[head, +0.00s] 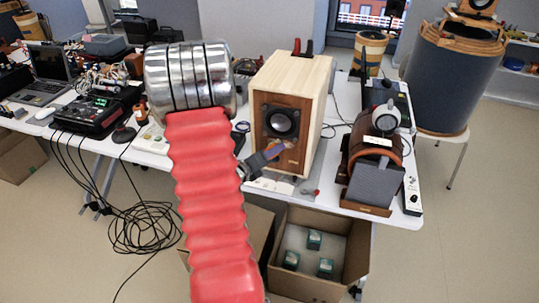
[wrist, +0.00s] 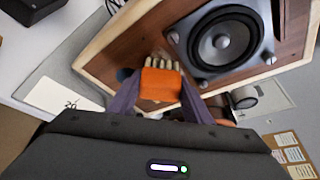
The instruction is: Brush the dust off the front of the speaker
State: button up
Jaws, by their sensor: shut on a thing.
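The speaker (head: 308,85) is a pale wood box with a brown front panel and a dark round driver (head: 281,122). It stands near the front edge of the white table. In the wrist view its front (wrist: 120,50) and driver (wrist: 225,42) fill the top, tilted. My gripper (wrist: 158,92) is shut on an orange brush (wrist: 161,84) with pale bristles pointing at the front panel, below and left of the driver. I cannot tell whether the bristles touch. In the head view my gripper (head: 267,158) is at the lower front of the speaker. I make out no clear dust.
A black device (head: 92,108) and laptop (head: 48,68) are on the left. An open cardboard box (head: 355,250) with small teal boxes is below the table. Cables (head: 145,225) lie coiled on the floor.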

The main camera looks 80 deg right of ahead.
jog(key=shift+s, duration=1.75)
jog(key=shift+r, duration=0.1)
jog(key=shift+s, duration=0.15)
jog(key=shift+s+a, duration=0.2)
jog(key=shift+s, duration=0.6)
jog(key=shift+s+a, duration=0.15)
jog(key=shift+s, duration=0.65)
jog(key=shift+d, duration=0.15)
jog(key=shift+c, duration=0.4)
jog(key=shift+w, duration=0.15)
jog(key=shift+w+d, duration=0.1)
jog(key=shift+w, duration=1.55)
